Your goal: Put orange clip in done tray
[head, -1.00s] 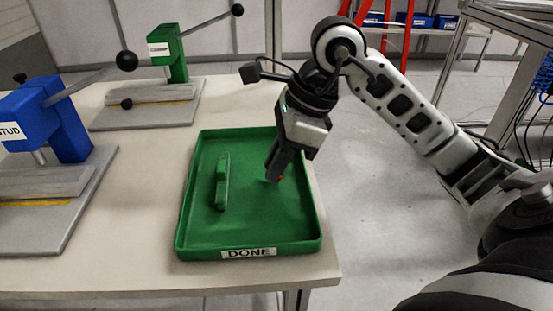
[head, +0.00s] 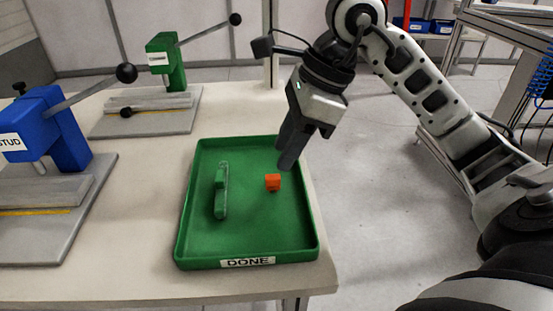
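The orange clip (head: 273,183) is a small orange block lying on the floor of the green done tray (head: 247,252), right of its middle. The tray carries a DONE label on its front wall. My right gripper (head: 286,163) is above the tray's right side, up and right of the clip and apart from it. Its fingers overlap from this angle, so the gap between them is hard to see, and nothing shows in them. My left gripper is not in view.
A long green part (head: 221,192) lies in the tray's left half. A blue press (head: 45,130) labelled STUD stands at the left, and a green press (head: 167,62) stands behind. Bare table (head: 135,190) lies between the presses and the tray.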

